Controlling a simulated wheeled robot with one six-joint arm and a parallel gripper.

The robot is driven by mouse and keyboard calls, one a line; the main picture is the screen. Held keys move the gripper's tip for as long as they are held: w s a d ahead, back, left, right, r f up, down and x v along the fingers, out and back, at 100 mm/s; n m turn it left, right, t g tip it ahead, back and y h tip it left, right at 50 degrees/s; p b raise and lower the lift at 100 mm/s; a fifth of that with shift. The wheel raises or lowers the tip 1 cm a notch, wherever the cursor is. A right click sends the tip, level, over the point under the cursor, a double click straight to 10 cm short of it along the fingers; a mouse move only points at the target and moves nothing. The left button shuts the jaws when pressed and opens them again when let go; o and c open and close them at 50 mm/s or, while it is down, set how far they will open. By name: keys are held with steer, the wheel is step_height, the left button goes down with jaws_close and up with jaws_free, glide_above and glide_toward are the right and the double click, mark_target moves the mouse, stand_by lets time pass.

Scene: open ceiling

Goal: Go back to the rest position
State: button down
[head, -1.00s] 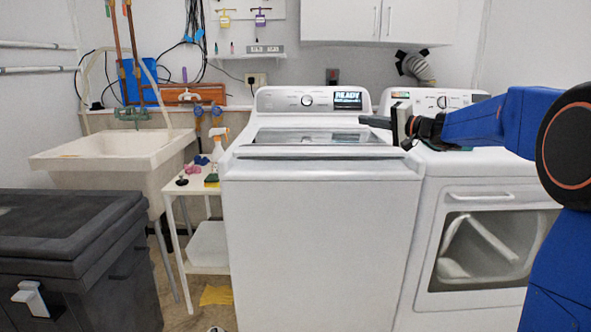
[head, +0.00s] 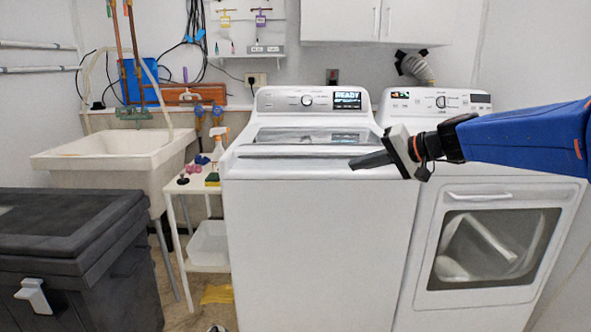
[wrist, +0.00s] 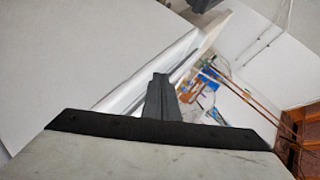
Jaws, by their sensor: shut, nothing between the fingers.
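My gripper (head: 355,162) is shut and empty. In the head view it points left, in front of the upper right part of the white top-load washer (head: 315,240). My blue arm reaches in from the right edge, across the front of the dryer (head: 490,240). In the wrist view the dark fingers of my gripper (wrist: 160,78) are together, with a large pale surface to their left and the sink-side wall tilted at the right. The washer lid looks closed and its display is lit.
A small white table (head: 177,187) with a spray bottle (head: 218,142) and small items stands left of the washer. A utility sink (head: 110,160) is behind it, and a dark chest (head: 60,245) is at the front left. White cabinets (head: 375,22) hang above.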

steer(key=s+d+f+n+g+h, duration=0.1)
steer(key=s+f+h, duration=0.1)
steer(key=s+f, duration=0.5)
steer(key=s+d+f+n+g+h, duration=0.1)
steer(key=s+f+g+h, duration=0.15)
steer(key=s, duration=0.85)
steer(key=s+d+f+h, duration=0.2)
steer(key=s+d+f, duration=0.3)
steer(key=s, duration=0.3)
steer(key=s+d+f+h, duration=0.3)
steer(key=s+d+f, duration=0.1)
steer(key=s+f, duration=0.4)
steer(key=shift+s+d+n, duration=0.35)
steer(key=shift+s+n, duration=0.05)
steer(key=shift+s, duration=0.4)
steer(key=shift+r, duration=0.1)
